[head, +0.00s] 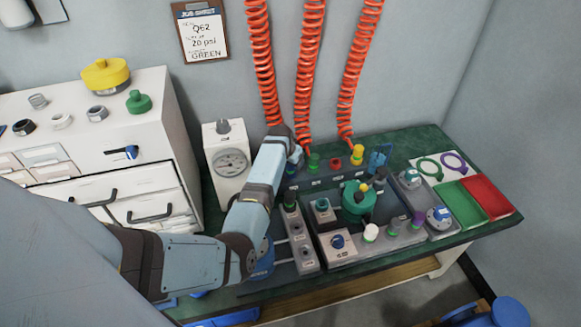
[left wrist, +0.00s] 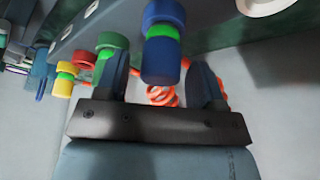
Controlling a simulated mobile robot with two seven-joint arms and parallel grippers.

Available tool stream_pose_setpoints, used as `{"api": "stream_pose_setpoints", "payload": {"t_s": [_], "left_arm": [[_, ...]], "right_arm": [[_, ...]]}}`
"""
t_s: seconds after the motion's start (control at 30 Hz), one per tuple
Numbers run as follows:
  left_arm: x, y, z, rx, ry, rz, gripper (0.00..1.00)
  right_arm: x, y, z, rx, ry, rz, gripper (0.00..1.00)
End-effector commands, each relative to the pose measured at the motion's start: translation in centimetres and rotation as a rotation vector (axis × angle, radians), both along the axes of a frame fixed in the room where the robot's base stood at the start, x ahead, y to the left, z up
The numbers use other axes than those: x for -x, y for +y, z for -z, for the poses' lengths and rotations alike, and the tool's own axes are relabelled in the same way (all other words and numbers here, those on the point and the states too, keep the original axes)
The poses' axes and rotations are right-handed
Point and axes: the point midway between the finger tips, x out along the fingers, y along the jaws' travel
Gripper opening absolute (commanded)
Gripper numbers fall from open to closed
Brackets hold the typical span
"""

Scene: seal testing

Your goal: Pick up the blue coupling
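The blue coupling (left wrist: 163,58) is in the left wrist view, a blue cylinder with a bright green band around its middle. My left gripper (left wrist: 160,72) is open, with one finger on each side of the coupling's near end. I cannot tell whether either finger touches it. In the head view my left gripper (head: 290,152) is at the left end of the hose panel, and my arm hides most of the coupling there. My right gripper is not in view.
The green coupling (head: 313,161) is close to the right of my left gripper, with red (head: 335,163) and yellow (head: 357,153) ones beyond. Orange coiled hoses (head: 309,75) hang above. A gauge box (head: 229,162) stands left, and a test fixture (head: 357,200) in front.

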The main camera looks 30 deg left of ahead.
Motion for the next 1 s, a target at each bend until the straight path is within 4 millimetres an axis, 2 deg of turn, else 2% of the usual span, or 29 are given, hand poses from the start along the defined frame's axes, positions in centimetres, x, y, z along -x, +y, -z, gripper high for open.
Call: {"api": "stream_pose_setpoints", "payload": {"t_s": [0.03, 0.2, 0.47, 0.67, 0.87, 1.0], "left_arm": [[0.0, 0.0, 0.0, 0.0, 0.0, 0.0, 0.5], [0.0, 0.0, 0.0, 0.0, 0.0, 0.0, 0.11], [0.0, 0.0, -0.1, 0.0, 0.0, 0.0, 0.11], [0.0, 0.0, -1.3, 0.0, -0.001, 0.001, 0.11], [-0.1, 0.0, -5.0, -0.001, -0.003, 0.001, 0.11], [-0.1, 0.0, -9.1, -0.002, -0.006, 0.001, 0.11]], "right_arm": [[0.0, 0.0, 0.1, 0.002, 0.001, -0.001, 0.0], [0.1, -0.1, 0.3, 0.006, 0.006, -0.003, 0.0], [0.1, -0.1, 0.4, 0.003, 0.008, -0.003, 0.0], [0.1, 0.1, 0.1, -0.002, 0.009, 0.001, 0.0], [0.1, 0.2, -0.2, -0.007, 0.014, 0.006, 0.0], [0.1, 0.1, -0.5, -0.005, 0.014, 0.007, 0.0]]}}
